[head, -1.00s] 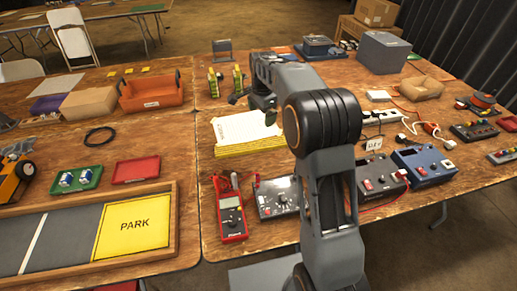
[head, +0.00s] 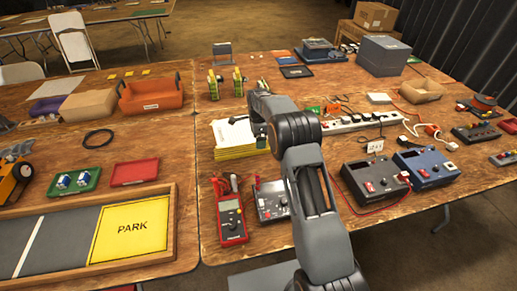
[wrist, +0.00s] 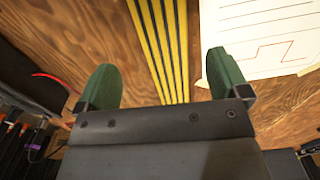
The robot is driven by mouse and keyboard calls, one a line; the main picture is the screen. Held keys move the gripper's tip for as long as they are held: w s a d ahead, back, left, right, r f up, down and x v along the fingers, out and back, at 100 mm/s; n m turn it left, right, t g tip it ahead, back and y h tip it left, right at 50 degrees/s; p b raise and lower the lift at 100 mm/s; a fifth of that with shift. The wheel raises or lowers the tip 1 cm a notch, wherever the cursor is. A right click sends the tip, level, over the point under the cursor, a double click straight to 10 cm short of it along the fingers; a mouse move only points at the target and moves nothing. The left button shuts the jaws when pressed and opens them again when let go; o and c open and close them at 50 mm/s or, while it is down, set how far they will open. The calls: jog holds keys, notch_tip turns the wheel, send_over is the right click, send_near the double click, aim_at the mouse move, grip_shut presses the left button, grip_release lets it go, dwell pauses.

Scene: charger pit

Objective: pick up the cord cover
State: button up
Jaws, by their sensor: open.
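The cord cover (wrist: 168,45) is a flat strip with yellow and dark lengthwise stripes, lying on the wooden table. In the wrist view it runs up between the two green fingers of my gripper (wrist: 166,80), which is open with nothing clamped. In the head view the cord cover (head: 236,153) lies along the near edge of a white paper sheet (head: 233,132), its right end hidden by my arm. My gripper is mostly hidden behind my arm there. I cannot tell how high the fingers are above the strip.
A red multimeter (head: 231,217) and a grey control box (head: 271,200) stand nearer to me. A white power strip (head: 352,123) with cables lies to the right. Yellow-and-black objects (head: 238,82) stand behind the paper. The table's left seam is fairly clear.

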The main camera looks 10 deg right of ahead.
jog(key=shift+w+d+f, duration=0.1)
jog(key=shift+f, duration=1.3)
jog(key=shift+w+d+f, duration=0.1)
jog(key=shift+f, duration=1.25)
jog(key=shift+r, duration=0.1)
jog(key=c, duration=1.4)
